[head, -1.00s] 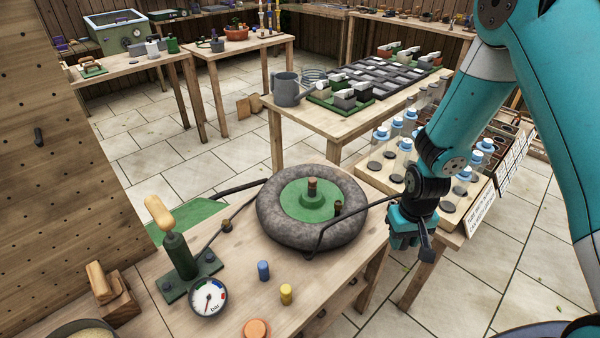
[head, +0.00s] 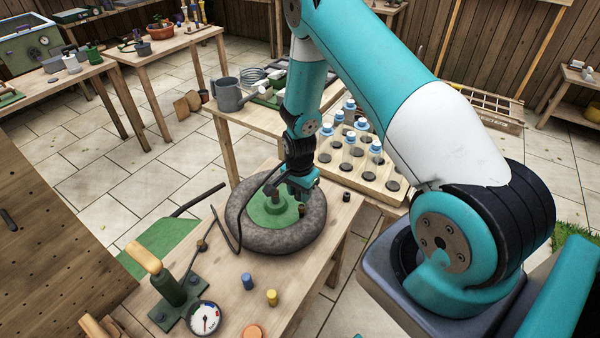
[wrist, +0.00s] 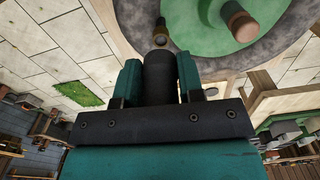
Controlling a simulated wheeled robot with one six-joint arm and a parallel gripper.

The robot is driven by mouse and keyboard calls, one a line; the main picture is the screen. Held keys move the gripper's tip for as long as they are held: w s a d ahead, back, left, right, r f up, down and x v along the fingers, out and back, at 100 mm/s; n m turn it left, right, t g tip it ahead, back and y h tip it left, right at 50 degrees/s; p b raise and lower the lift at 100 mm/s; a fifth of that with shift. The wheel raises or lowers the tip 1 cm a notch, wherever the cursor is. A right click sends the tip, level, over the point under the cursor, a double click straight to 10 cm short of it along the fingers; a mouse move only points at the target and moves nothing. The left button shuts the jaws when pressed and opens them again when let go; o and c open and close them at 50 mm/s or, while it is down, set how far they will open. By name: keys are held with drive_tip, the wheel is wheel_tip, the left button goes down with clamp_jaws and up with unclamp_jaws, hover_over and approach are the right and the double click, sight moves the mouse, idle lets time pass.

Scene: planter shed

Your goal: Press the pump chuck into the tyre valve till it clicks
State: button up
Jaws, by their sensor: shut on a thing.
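My gripper (head: 302,188) is over the right side of the tyre, pointing down. It is shut on the pump chuck, a black cylinder (wrist: 160,78) between the teal jaws in the wrist view. The brass tyre valve (wrist: 161,37) shows just beyond the chuck's end; whether they touch I cannot tell. In the head view the valve (head: 301,210) stands just below my gripper, inside the grey tyre (head: 275,242), beside the green hub (head: 262,212). A black hose (head: 238,225) runs towards my gripper. The green pump (head: 171,286) stands at the bench's left.
A pressure gauge (head: 205,318), a blue peg (head: 247,281) and a yellow peg (head: 272,298) are in front of the tyre. A small dark cylinder (head: 346,196) stands right of it. A rack of blue-capped bottles (head: 393,186) is behind to the right.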

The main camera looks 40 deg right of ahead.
sight(301, 206)
drive_tip(key=shift+w+d+r+m, duration=0.1)
drive_tip(key=shift+d+r+m, duration=0.25)
drive_tip(key=shift+m, duration=0.45)
drive_tip(key=shift+f, duration=0.2)
drive_tip(key=shift+f+m, duration=0.2)
drive_tip(key=shift+m, duration=0.1)
drive_tip(key=shift+f+b, duration=1.8)
drive_tip(key=shift+f, duration=0.1)
drive_tip(key=shift+f, duration=0.15)
drive_tip(key=shift+f+b, duration=0.3)
drive_tip(key=shift+b, duration=0.2)
drive_tip(key=shift+f+b, duration=0.6)
drive_tip(key=shift+f, duration=0.15)
